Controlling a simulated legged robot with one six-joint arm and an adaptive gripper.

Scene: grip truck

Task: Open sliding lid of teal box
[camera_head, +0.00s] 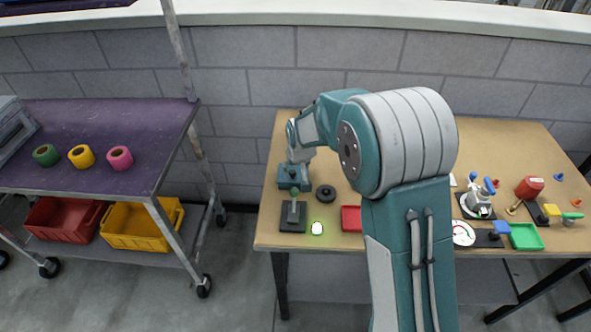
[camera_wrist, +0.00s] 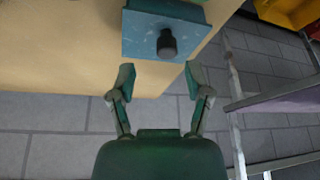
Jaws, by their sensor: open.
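The teal box (camera_head: 294,178) sits on the left part of the wooden table. In the wrist view its light blue lid (camera_wrist: 185,38) shows at the top, with a round black knob (camera_wrist: 167,43) standing up from it. My gripper (camera_wrist: 160,78) is open and empty, its two fingertips apart, just short of the knob and on either side of it in the picture. In the head view my arm reaches down to the box, and the gripper's fingertips are too small to make out there.
A black ring (camera_head: 325,192), a black base with a lever (camera_head: 293,214), a glowing green button (camera_head: 317,228) and a red tray (camera_head: 352,218) are close to the box. More items lie on the table's right. A purple-topped cart (camera_head: 100,130) stands left, across a gap.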

